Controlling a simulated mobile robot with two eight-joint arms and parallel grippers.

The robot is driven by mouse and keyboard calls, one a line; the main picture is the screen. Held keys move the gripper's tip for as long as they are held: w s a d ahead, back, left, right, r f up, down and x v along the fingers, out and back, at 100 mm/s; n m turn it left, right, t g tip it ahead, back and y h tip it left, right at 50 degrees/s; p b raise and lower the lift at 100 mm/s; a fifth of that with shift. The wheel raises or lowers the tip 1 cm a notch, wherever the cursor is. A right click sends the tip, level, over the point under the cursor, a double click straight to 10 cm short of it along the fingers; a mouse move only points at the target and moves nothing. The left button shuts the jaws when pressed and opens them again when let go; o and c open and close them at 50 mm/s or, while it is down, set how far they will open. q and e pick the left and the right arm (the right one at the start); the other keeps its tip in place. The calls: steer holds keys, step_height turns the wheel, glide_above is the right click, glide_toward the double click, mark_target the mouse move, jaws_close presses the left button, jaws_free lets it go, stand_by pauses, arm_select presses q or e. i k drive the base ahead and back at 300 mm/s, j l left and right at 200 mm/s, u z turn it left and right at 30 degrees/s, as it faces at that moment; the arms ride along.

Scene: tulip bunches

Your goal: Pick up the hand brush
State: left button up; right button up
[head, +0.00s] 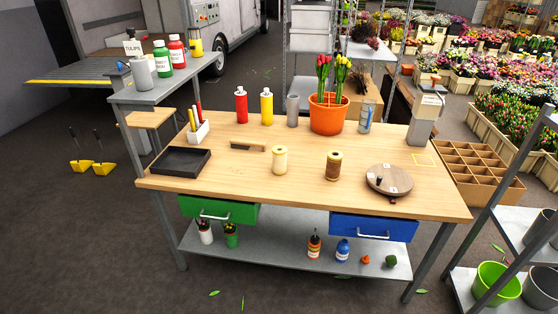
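A small brown object with a dark underside, which looks like the hand brush (248,145), lies on the wooden table (310,187) left of its middle. It is right of the black tray and behind a cream spool (279,160), apart from both. It is small in the head view, so its bristles are hard to make out. Neither my left nor my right gripper is in the head view.
A black tray (180,162), pen holder (198,132), red bottle (241,105), yellow bottle (266,107), orange tulip pot (327,116), brown spool (333,161) and round turntable (389,180) stand on the table. The front middle is clear. Green (220,209) and blue drawers (374,227) sit below.

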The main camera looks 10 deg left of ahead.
mark_target(235, 143)
steer(key=i+j+u, duration=0.25)
steer(key=i+j, duration=0.7)
steer(key=i+j+u, duration=0.25)
steer(key=i+j, duration=0.7)
steer(key=i, duration=0.1)
